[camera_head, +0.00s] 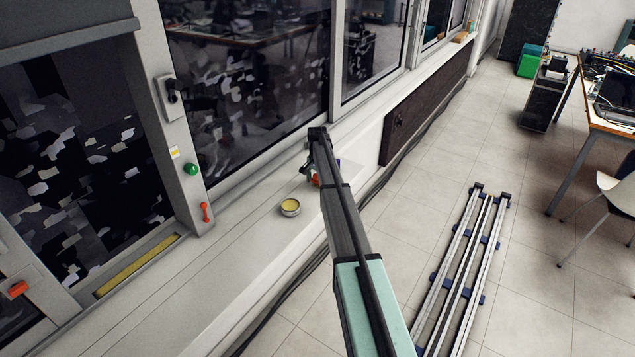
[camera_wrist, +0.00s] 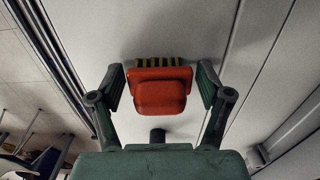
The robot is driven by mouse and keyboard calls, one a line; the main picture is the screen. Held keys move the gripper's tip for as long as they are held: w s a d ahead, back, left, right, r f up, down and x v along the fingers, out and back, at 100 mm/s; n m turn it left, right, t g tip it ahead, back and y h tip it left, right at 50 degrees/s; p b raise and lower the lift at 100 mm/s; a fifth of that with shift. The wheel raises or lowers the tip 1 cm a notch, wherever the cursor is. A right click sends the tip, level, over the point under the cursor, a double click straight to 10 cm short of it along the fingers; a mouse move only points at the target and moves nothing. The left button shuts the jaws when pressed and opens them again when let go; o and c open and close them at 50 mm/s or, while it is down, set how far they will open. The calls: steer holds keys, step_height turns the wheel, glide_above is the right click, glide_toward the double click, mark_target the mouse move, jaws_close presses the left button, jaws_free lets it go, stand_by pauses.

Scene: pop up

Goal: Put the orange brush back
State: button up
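The orange brush (camera_wrist: 160,92), with dark and yellowish bristles along its far edge, is between the two fingers of my gripper (camera_wrist: 161,72) in the wrist view. A narrow gap shows on each side of the brush, so the fingers are apart from it and open. In the head view only a small orange part of the brush (camera_head: 316,180) shows beside my arm. My gripper (camera_head: 307,168) is low over the white window sill (camera_head: 245,240), mostly hidden by my arm. I cannot tell whether the brush touches the sill.
A small round tin (camera_head: 290,207) with yellow contents stands on the sill, left of my arm. A green knob (camera_head: 191,169) and an orange-red handle (camera_head: 205,212) are on the window frame post. Metal rails (camera_head: 465,265) lie on the floor at right. The near sill is clear.

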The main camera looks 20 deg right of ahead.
stand_by(0.3)
step_height(320, 180, up, 12)
steer(key=shift+r+b, duration=0.2)
steer(key=shift+b, duration=0.5)
steer(key=s+d+f, duration=0.3)
steer(key=s+f, duration=0.5)
steer(key=s, duration=0.1)
steer(key=s+d+f, duration=0.2)
steer(key=s+f, duration=0.5)
steer(key=s, duration=0.2)
steer(key=s+a+f+n+g+y, duration=0.1)
steer(key=s+a+f+n+g, duration=0.3)
steer(key=s+a+f, duration=1.9)
steer(key=s+a+n+g, duration=0.1)
steer(key=s+a+n, duration=0.1)
steer(key=s, duration=0.9)
steer(key=s+a+n+g, duration=0.1)
steer(key=s+a+n, duration=0.2)
steer(key=s, duration=0.9)
steer(key=s+a+f+n+h, duration=0.1)
steer(key=s+a, duration=0.4)
steer(key=s, duration=0.6)
steer(key=shift+s+n+g, duration=0.25)
steer(key=shift+n+g, duration=0.15)
steer(key=shift+n, duration=0.4)
